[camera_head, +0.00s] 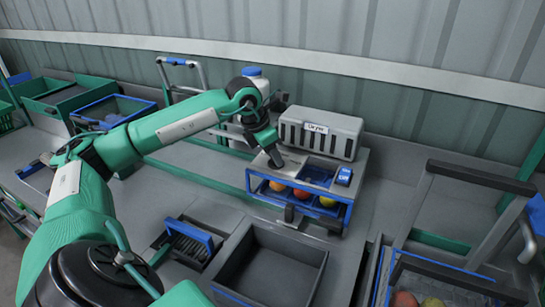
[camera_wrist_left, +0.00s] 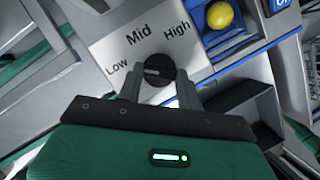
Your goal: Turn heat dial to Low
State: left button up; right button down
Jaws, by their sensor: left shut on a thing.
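The heat dial (camera_wrist_left: 158,72) is a small dark round knob on a light panel marked Low, Mid and High, seen in the left wrist view. A pale mark on the knob lies roughly level in that view; I cannot tell exactly which setting it points to. My left gripper (camera_wrist_left: 157,88) is shut on the dial, with one finger on each side. My right gripper is not in view.
An empty dark bin (camera_head: 270,265) and a blue brush-like piece (camera_head: 192,237) lie in front. A crate (camera_head: 112,110) stands at back left.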

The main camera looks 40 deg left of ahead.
pick_arm(q)
jog(key=shift+d+n+y, duration=0.1)
jog(key=shift+n+y, duration=0.2)
jog(key=shift+n, duration=0.6)
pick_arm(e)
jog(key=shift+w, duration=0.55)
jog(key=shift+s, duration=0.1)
pick_arm(q)
jog(key=o, duration=1)
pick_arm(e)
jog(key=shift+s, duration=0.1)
pick_arm(q)
jog(key=shift+r+b, duration=0.15)
jog(key=shift+b, duration=0.15)
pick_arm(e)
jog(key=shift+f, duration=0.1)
pick_arm(q)
jog(key=shift+s+r, duration=0.2)
jog(key=shift+r, duration=0.1)
jog(key=shift+v, duration=6.45)
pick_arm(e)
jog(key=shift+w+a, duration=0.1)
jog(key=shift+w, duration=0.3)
